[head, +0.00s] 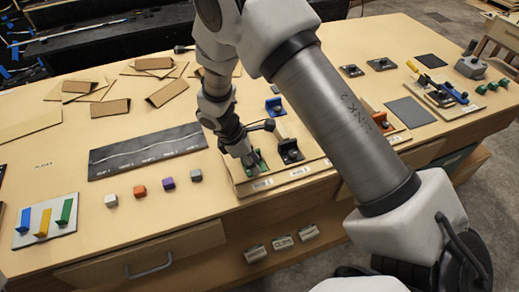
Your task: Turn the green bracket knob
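The green bracket (264,168) stands on a wooden board (240,189) at the front middle of the table, partly covered by my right gripper. My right gripper (251,160) points down right at the green bracket. Its fingertips are small and dark here, and I cannot tell whether they are shut on the knob or only beside it. The knob itself is hidden behind the gripper. My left gripper is not in view.
A black bracket (290,152) stands just right of the gripper, and a blue bracket (275,105) stands behind. An orange bracket (397,119) shows right of my arm. Small cubes (168,183) and a dark panel (140,153) lie to the left. My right arm hides part of the table.

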